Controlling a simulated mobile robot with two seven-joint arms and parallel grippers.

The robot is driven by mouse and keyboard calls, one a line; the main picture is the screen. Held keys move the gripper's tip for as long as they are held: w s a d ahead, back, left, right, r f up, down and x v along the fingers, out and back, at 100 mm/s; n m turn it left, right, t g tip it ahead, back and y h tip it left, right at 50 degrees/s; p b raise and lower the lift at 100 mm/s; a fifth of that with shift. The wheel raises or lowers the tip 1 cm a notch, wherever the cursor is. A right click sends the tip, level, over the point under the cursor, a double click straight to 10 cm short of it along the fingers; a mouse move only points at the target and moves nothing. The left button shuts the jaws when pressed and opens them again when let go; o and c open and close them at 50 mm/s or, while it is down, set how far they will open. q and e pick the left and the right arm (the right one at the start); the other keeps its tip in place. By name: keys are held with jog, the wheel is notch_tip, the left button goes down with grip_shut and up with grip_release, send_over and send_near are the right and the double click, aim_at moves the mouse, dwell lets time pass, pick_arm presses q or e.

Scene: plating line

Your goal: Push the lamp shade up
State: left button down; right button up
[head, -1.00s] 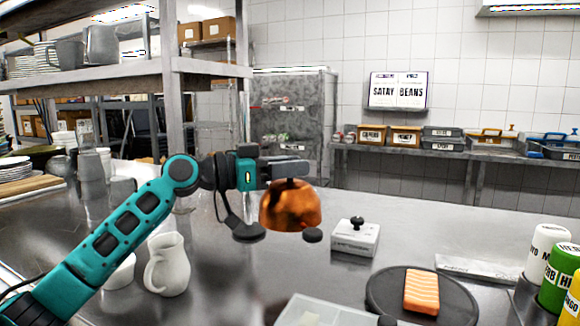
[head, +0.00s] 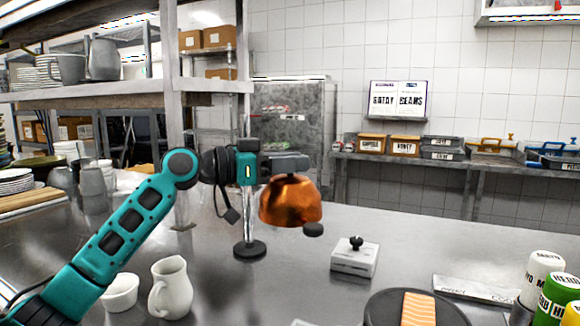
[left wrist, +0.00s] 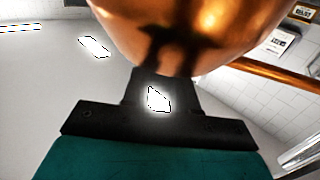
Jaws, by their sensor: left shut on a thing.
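The lamp has a copper dome shade (head: 290,204), a thin upright pole and a round black base (head: 249,249) on the steel counter. The shade hangs clear above the counter, to the right of the pole, with a small dark knob (head: 313,229) by its lower rim. My left gripper (head: 290,164) is at the top of the shade and is shut on it. The fingers hide the shade's top. In the left wrist view the copper shade (left wrist: 190,25) fills the upper middle, close against the gripper. My right gripper is not in view.
A white jug (head: 171,288) and a small white bowl (head: 121,292) stand below my left arm. A white box with a black knob (head: 355,258) is right of the lamp. A dark round plate (head: 450,313) holds an orange slab (head: 417,309). Shelves rise at the left.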

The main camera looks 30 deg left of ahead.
pick_arm(q)
jog(key=shift+a+r+t, duration=0.15)
jog(key=shift+r+t, duration=0.15)
jog(key=shift+r, duration=0.3)
jog(key=c, duration=1.3)
grip_release()
jog(key=o, duration=0.3)
jog(key=shift+f, duration=0.2)
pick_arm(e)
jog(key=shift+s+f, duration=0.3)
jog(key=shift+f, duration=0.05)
pick_arm(q)
jog(key=shift+s+a+f, duration=0.1)
jog(key=shift+s+a, duration=0.05)
jog(key=shift+s, duration=0.1)
jog(key=b+v, duration=0.3)
jog(key=v, duration=0.9)
jog(key=shift+r+b, duration=0.25)
jog(key=shift+b, duration=0.05)
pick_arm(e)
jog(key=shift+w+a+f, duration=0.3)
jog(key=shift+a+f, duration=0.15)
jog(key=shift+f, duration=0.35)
